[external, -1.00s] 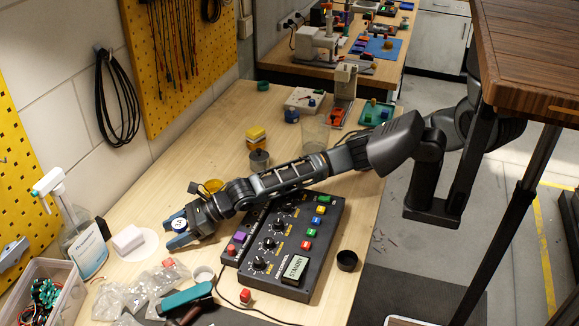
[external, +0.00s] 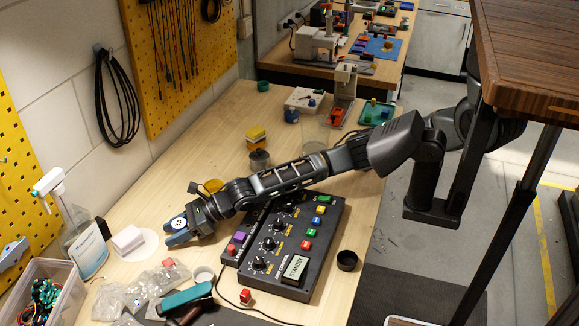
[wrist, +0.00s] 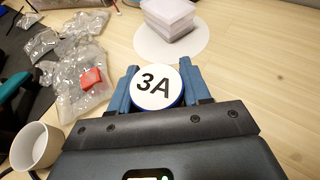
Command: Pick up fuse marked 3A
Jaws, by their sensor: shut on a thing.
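The fuse marked 3A (wrist: 157,86) is a round piece with a white top, black "3A" lettering and a blue edge. In the wrist view it sits between the two blue fingers of my gripper (wrist: 158,85), which is shut on it. In the external view the white top of the fuse (external: 179,223) shows at my gripper (external: 181,230), left of the black control box. I cannot tell whether the fuse touches the table. Its underside is hidden.
The black control box (external: 262,275) with knobs and coloured buttons lies right of my gripper. Clear plastic bags (wrist: 85,75), a white cup (wrist: 36,147) and a stacked white block (wrist: 168,18) on a round white sheet are nearby. Bare table lies right in the wrist view.

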